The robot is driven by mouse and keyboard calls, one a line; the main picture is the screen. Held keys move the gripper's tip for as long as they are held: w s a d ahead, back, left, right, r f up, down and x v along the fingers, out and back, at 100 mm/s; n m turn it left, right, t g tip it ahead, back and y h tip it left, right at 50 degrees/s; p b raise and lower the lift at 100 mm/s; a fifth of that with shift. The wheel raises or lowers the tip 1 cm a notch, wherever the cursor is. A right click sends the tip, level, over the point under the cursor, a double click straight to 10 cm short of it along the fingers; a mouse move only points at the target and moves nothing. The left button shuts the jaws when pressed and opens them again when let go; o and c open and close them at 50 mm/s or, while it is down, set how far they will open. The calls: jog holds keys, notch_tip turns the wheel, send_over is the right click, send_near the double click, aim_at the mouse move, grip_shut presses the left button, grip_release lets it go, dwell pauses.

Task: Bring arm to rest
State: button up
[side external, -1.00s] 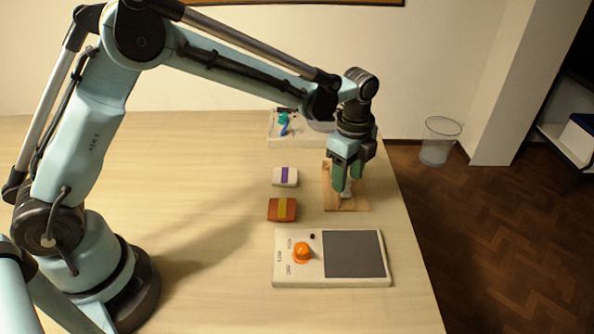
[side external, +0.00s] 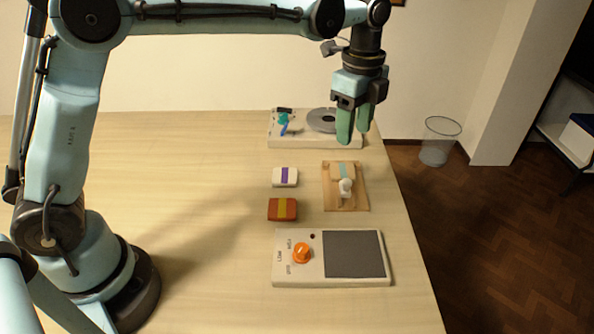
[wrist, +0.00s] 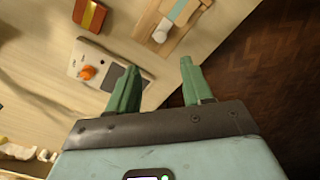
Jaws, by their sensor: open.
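My gripper (side external: 354,139) is open and empty, raised above the table near its right edge in the side view. Its two green fingers point down and also show apart in the wrist view (wrist: 158,72). The arm's upper link runs nearly level above the table. Below the gripper, a wooden board (side external: 359,196) lies on the table. A white knobbed piece (side external: 346,187) and a pale blue strip (side external: 343,169) are on the board. The gripper is clear of them.
A white panel with an orange knob (side external: 302,252) and dark pad lies in front. A white block with a purple band (side external: 285,177) and a brown block with a yellow band (side external: 282,209) lie left of the board. A white tray (side external: 312,140) with a grey disc is behind. A bin (side external: 439,142) stands on the floor.

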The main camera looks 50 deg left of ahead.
jog(key=s+a+r+n+t, duration=0.3)
jog(key=s+a+n+t, duration=0.1)
jog(key=s+a+n, duration=0.4)
jog(key=s+a+f+n+t, duration=0.1)
jog(key=s+f+n, duration=0.1)
jog(key=s+n, duration=0.2)
jog(key=s+a+f+n+t, duration=0.2)
jog(key=s+n, duration=0.3)
jog(key=n, duration=0.1)
jog(key=shift+s+a+f, duration=0.25)
jog(key=shift+a+f, duration=0.05)
jog(key=shift+f, duration=0.05)
dwell(1.4)
